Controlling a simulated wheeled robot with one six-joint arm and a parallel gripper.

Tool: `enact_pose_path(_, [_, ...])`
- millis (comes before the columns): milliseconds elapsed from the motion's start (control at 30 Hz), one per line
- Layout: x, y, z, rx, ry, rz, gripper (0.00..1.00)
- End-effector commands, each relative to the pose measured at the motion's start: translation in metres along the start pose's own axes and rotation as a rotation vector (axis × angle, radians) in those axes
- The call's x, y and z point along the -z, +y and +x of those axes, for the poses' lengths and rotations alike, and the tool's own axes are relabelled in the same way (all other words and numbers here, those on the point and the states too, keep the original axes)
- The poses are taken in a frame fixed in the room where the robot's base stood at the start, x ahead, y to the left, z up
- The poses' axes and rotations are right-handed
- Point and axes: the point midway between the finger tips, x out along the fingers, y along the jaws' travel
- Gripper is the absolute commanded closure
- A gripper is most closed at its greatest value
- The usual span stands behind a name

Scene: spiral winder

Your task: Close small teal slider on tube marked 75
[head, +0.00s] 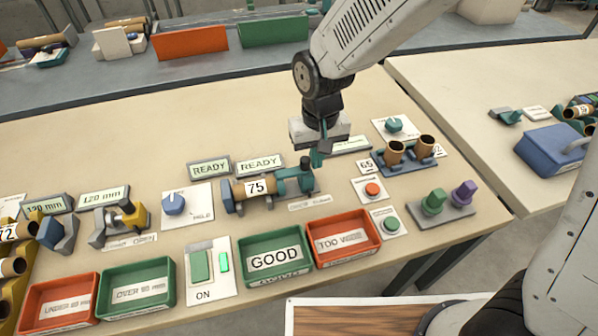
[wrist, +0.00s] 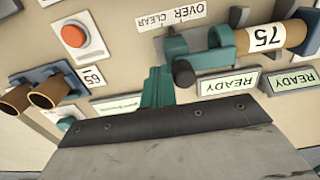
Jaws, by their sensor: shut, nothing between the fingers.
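The cardboard tube marked 75 (head: 257,187) lies across a blue-grey and teal holder on the table in the head view. It also shows at the upper right of the wrist view (wrist: 284,37). The small teal slider (head: 304,170) stands at the tube's right end, and in the wrist view the teal piece (wrist: 214,48) has a dark round knob beside it. My gripper (head: 317,158) is shut and empty, pointing down just right of the slider. Its teal fingers (wrist: 157,88) show in the wrist view beside the slider's base; I cannot tell whether they touch it.
Two READY signs (head: 259,164) stand behind the tube. A red button (head: 373,188) and a rack with two short tubes (head: 408,167) are to the right. The GOOD bin (head: 275,261) and TOO WIDE bin (head: 345,238) stand in front. A blue knob (head: 174,204) is left.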

Motion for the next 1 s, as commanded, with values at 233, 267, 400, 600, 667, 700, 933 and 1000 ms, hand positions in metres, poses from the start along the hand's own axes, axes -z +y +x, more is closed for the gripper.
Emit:
enact_pose_path(233, [0.0, -0.005, 0.0, 0.0, 0.0, 0.0, 1.0])
enact_pose_path(267, [0.0, -0.006, 0.0, 0.0, 0.0, 0.001, 1.0])
enact_pose_path(400, [0.0, -0.009, 0.0, 0.0, 0.0, 0.0, 1.0])
enact_pose_path(600, [0.0, -0.013, 0.0, 0.0, 0.0, 0.0, 1.0])
enact_pose_path(667, [0.0, -0.014, 0.0, 0.0, 0.0, -0.001, 1.0])
enact_pose_path(700, [0.0, -0.015, 0.0, 0.0, -0.001, -0.001, 1.0])
enact_pose_path(933, [0.0, -0.016, 0.0, 0.0, -0.001, 0.0, 1.0])
enact_pose_path(1000, [0.0, -0.016, 0.0, 0.0, -0.001, 0.001, 1.0])
